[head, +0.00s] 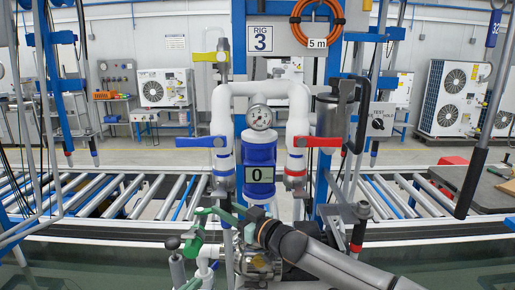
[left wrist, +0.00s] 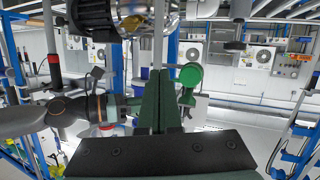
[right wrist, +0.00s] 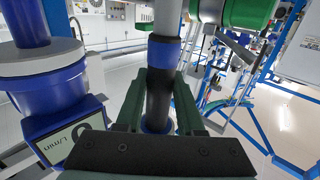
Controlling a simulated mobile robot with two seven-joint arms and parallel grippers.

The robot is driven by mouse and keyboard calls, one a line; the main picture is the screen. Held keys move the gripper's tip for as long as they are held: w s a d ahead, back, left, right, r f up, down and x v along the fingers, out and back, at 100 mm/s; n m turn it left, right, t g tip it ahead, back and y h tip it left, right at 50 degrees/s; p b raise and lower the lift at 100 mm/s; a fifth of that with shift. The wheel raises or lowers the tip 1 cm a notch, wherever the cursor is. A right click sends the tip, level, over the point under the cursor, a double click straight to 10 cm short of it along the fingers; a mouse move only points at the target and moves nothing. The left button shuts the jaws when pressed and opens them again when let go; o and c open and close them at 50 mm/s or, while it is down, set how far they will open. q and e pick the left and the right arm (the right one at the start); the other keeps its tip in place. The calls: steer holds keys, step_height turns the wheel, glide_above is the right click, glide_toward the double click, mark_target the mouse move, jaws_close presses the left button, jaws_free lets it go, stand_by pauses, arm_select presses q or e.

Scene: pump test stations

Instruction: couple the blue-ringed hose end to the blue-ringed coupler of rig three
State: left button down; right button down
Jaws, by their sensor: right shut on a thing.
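The blue-ringed coupler (head: 223,180) of rig three hangs below the blue-levered valve, left of the flow meter. My right gripper (head: 214,214) is just below it. In the right wrist view my right gripper (right wrist: 158,105) is shut on the dark hose end with blue rings (right wrist: 160,80), which stands roughly upright between the green fingers. My left gripper (left wrist: 158,85) looks shut and empty, low and left of the rig.
The red-ringed coupler (head: 295,178) hangs under the red lever (head: 317,142). The blue flow meter (head: 260,165) reads 0 and stands close beside my right gripper. A pump (left wrist: 110,15) and a green round part (left wrist: 190,75) are near my left gripper. Roller conveyors (head: 120,195) run behind.

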arm_select(q)
steer(key=m+t+h, duration=0.1)
steer(key=h, duration=0.1)
glide_toward(216, 195)
steer(key=w+f, duration=0.4)
steer(key=f, duration=0.3)
arm_select(e)
steer(key=shift+r, duration=0.3)
arm_select(q)
step_height(216, 195, up, 8)
steer(key=d+m+h, duration=0.1)
steer(key=m+h, duration=0.1)
steer(key=shift+t, duration=0.4)
steer(key=shift+x, duration=3.05)
steer(key=shift+s+d+f, duration=0.1)
steer(key=shift+f, duration=0.15)
steer(key=shift+f, duration=0.45)
arm_select(e)
steer(key=shift+r, duration=0.1)
arm_select(q)
steer(key=shift+f, duration=0.15)
